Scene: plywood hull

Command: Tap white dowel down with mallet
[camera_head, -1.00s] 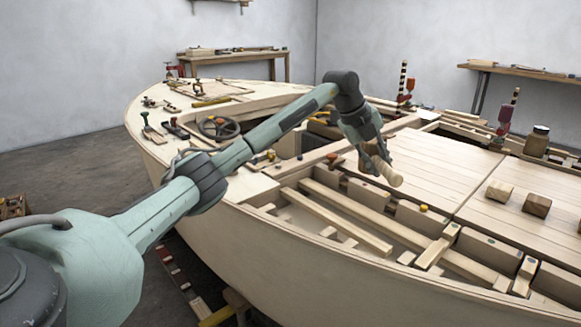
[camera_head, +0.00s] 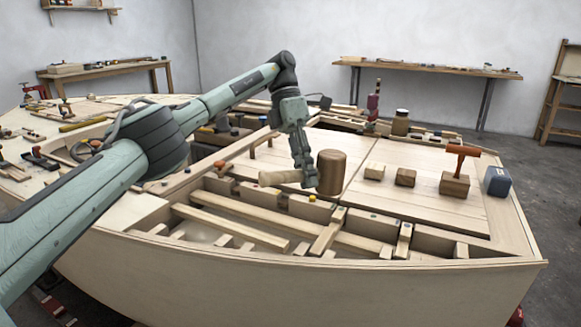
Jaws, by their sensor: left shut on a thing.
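My left gripper (camera_head: 307,172) is shut on the mallet's pale wooden handle (camera_head: 279,177). The mallet's brown cylindrical head (camera_head: 331,172) is on the right side of the gripper, with its axis roughly upright. The mallet shows over the hull's open front framing, near the deck panel edge; its exact height is hard to judge. My right gripper is out of view.
Two wooden blocks (camera_head: 375,171) (camera_head: 405,177) stand on the deck panels (camera_head: 435,205). A small orange-topped mallet (camera_head: 460,155) on a block and a blue container (camera_head: 497,181) stand at the right. Workbenches line the back walls.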

